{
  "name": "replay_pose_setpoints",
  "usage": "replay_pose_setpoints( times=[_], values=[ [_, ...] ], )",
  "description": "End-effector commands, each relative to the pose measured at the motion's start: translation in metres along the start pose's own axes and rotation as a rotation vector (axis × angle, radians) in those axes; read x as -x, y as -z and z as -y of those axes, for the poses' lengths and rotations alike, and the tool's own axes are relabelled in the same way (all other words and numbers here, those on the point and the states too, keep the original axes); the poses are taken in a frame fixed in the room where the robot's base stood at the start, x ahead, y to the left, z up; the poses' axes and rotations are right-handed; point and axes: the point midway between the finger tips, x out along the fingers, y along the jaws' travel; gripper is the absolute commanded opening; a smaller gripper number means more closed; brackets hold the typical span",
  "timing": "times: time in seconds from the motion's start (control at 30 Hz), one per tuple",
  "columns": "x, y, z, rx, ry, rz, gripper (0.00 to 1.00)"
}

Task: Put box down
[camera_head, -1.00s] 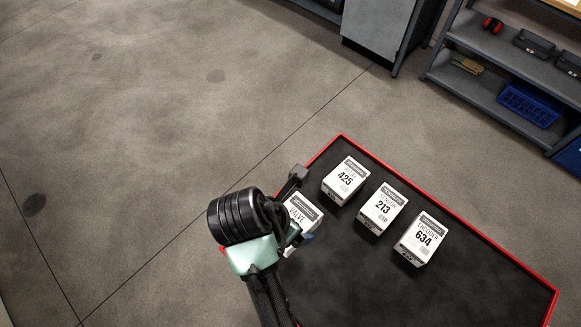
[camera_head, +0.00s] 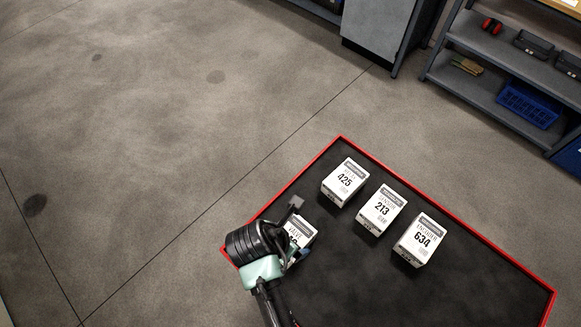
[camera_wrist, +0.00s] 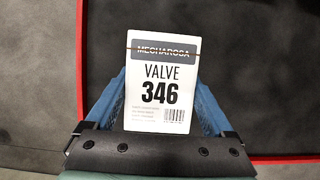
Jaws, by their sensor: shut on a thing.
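A white box labelled VALVE 346 (camera_wrist: 160,85) sits between the two blue fingers of my gripper (camera_wrist: 162,100) in the wrist view. My gripper is shut on it. In the head view the VALVE box (camera_head: 298,229) shows partly behind my gripper (camera_head: 294,238), over the left part of the black, red-rimmed tray surface (camera_head: 350,280). Whether the box touches the surface is hard to tell.
Three more white boxes stand on the surface: box 425 (camera_head: 345,182), box 213 (camera_head: 381,210) and box 634 (camera_head: 422,238). The front right of the surface is bare. Shelves (camera_head: 500,85) stand on the floor at the upper right.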

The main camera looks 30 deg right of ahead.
Motion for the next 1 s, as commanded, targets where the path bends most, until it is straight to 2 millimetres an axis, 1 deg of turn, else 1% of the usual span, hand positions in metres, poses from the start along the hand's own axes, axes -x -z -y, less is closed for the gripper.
replay_pose_setpoints(
  times=[0.1, 0.13, 0.2, 0.43, 0.57, 0.67, 0.9, 1.0],
  values=[
    [-0.003, 0.001, 0.000, 0.000, 0.000, 0.001, 0.14],
    [-0.003, 0.001, 0.000, 0.000, 0.000, 0.000, 0.89],
    [-0.003, 0.001, 0.000, 0.000, 0.000, 0.000, 1.00],
    [-0.002, 0.001, 0.000, 0.000, 0.000, 0.000, 1.00],
    [0.006, -0.001, -0.001, 0.000, -0.003, 0.002, 1.00],
    [0.021, -0.001, -0.001, 0.000, -0.004, 0.002, 1.00],
    [0.073, -0.001, -0.002, 0.000, -0.006, 0.002, 1.00],
    [0.092, -0.001, -0.001, 0.000, -0.005, 0.002, 1.00]
  ],
)
